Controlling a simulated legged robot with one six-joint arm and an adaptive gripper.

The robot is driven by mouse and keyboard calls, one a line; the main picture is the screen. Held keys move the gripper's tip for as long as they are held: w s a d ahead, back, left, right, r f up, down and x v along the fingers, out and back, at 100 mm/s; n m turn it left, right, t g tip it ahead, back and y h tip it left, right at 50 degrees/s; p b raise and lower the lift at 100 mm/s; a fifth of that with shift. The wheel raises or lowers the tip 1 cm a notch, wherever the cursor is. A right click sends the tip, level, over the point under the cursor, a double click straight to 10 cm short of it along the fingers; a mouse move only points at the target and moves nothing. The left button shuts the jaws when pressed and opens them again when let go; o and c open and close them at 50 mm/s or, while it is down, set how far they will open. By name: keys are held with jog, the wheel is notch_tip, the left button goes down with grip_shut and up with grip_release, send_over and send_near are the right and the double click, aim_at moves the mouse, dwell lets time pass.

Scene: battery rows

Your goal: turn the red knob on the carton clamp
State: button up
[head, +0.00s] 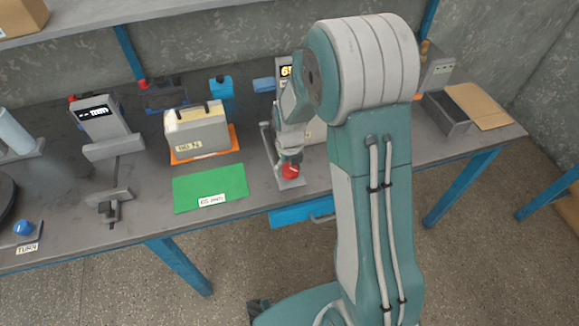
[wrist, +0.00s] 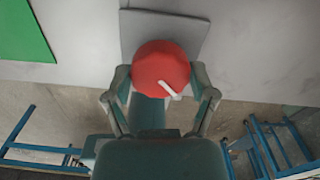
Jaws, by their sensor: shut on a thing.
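The red knob (wrist: 155,68) is round with a white pointer line that slants toward the lower right in the wrist view. It sits in front of a grey plate (wrist: 190,32). My gripper (wrist: 160,85) is shut on the knob, one finger on its left side and one on its right. In the head view the knob (head: 290,171) shows at the bench's front edge below my gripper (head: 289,158). The carton clamp (head: 268,145) is partly hidden behind my arm there.
A green mat (head: 210,188) lies left of the clamp. Gauge devices stand farther left, and a blue knob (head: 22,227) is at far left. A grey open bin (head: 446,116) is at right.

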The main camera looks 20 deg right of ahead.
aim_at(290, 167)
jog(key=shift+w+r+m, duration=0.1)
jog(key=shift+w+m, duration=0.05)
jog(key=shift+m, duration=0.35)
jog(key=o, duration=0.9)
jog(key=shift+o, duration=0.7)
notch_tip(290, 167, up, 12)
